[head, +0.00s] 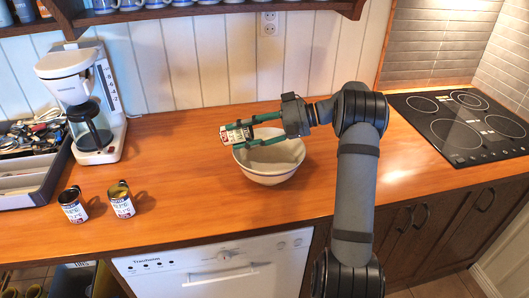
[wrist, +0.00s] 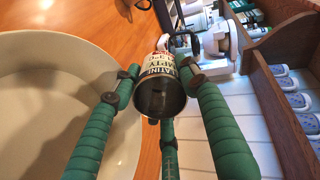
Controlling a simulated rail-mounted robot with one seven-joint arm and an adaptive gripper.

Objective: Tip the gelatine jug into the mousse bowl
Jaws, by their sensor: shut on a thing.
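My gripper (head: 242,133) is shut on a small labelled jug (head: 234,134), its green fingers on both sides of it. The jug lies on its side in the grip, above the left rim of the cream mousse bowl (head: 268,177). In the wrist view the jug (wrist: 161,66) has a dark near end and a pale label reading partly "LATIN", the rest unclear. The bowl (wrist: 62,48) fills the left of that view, and its visible inside looks bare. No stream shows leaving the jug.
Two labelled mugs (head: 72,205) (head: 121,200) stand at the left front of the counter. A white coffee maker (head: 80,95) and a grey cutlery tray (head: 30,180) are at the left. A hob (head: 455,125) is at the right. The counter right of the bowl is clear.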

